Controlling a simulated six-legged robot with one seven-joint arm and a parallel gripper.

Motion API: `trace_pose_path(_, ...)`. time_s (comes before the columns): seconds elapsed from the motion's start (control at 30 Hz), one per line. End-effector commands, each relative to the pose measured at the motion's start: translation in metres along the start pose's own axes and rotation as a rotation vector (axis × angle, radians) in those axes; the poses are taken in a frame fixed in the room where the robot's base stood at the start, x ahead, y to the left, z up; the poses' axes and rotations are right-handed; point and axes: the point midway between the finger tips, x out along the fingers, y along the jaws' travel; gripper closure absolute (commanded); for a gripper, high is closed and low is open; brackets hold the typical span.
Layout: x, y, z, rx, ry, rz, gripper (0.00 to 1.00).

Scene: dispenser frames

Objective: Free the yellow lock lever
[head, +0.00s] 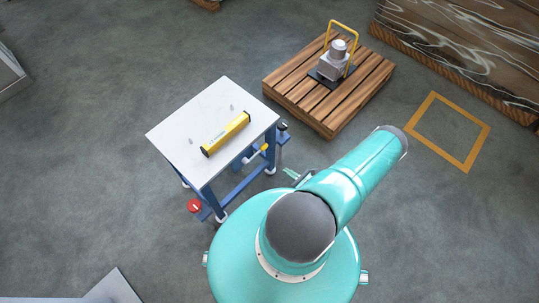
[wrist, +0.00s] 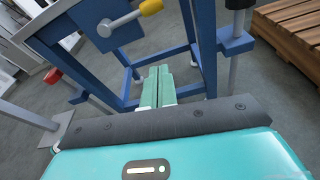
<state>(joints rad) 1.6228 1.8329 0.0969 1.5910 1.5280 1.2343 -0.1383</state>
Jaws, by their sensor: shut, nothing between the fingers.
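The yellow lock lever is a grey rod with a yellow end (head: 265,147), on the side of a blue-framed table with a white top (head: 190,120). In the wrist view the lever's yellow end (wrist: 151,6) is at the top edge, its rod crossing a blue plate (wrist: 108,20). My gripper (wrist: 157,72) has its two green fingers shut together with nothing between them. It points towards the blue frame, below the lever in the wrist view and apart from it. In the head view only a bit of the gripper (head: 291,174) shows beside my arm.
A yellow bar with black ends (head: 226,133) and small grey bits lie on the tabletop. A red knob (head: 194,205) and a black knob (head: 282,126) sit at the table's sides. A wooden pallet (head: 355,100) carries a grey device (head: 333,62).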

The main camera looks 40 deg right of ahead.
Motion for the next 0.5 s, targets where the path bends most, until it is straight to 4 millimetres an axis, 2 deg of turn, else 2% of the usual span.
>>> trace_pose_path(0.17, 0.004, 0.0, 0.0, -0.001, 0.0, 0.002, 1.0)
trace_pose_path(0.27, 0.013, 0.001, 0.0, -0.001, 0.0, 0.004, 1.0)
trace_pose_path(0.5, 0.057, 0.001, 0.0, -0.001, 0.0, 0.005, 1.0)
